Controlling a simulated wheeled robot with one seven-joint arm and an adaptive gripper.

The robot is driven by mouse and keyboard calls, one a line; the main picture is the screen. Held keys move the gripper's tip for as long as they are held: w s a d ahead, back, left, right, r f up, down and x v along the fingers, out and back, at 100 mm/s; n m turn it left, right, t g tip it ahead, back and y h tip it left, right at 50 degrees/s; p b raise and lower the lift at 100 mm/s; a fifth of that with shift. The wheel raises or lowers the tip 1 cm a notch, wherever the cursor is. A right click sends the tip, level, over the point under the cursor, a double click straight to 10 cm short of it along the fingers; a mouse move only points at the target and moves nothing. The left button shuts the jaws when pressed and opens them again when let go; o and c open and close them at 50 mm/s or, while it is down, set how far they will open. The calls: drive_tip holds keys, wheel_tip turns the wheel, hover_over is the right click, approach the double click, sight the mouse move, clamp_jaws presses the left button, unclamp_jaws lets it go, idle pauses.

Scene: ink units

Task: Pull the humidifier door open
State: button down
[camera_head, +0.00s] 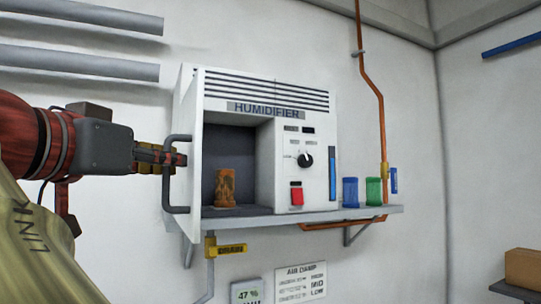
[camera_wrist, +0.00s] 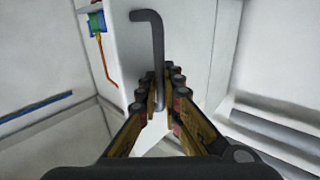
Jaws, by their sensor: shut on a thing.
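The white humidifier (camera_head: 265,92) sits on a wall shelf. Its door (camera_head: 189,125) stands swung open at the left side, seen nearly edge-on, and the dark compartment (camera_head: 228,145) is exposed. A brown-orange canister (camera_head: 226,188) stands inside. The dark bar handle (camera_head: 178,210) is on the door's outer face. My gripper (camera_head: 176,157) reaches from the left and is shut on the handle. In the wrist view the handle (camera_wrist: 157,45) runs down between the fingers (camera_wrist: 163,85), in front of the white door panel (camera_wrist: 126,60). The fingers hide part of the handle.
The grey shelf (camera_head: 370,211) also holds a blue canister (camera_head: 350,192) and a green canister (camera_head: 373,191). A copper pipe (camera_head: 380,120) runs down the wall at right. A yellow valve (camera_head: 230,249) sits below the shelf. Grey pipes (camera_head: 80,62) cross the wall at upper left.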

drive_tip(key=shift+s+a+p, duration=0.25)
drive_tip(key=shift+a, duration=0.55)
drive_tip(key=shift+s+a+p, duration=0.2)
drive_tip(key=shift+a, duration=0.6)
drive_tip(key=c, duration=2.2)
unclamp_jaws()
drive_tip(key=shift+s, duration=0.1)
drive_tip(key=shift+c, duration=0.2)
drive_tip(key=shift+d, duration=0.15)
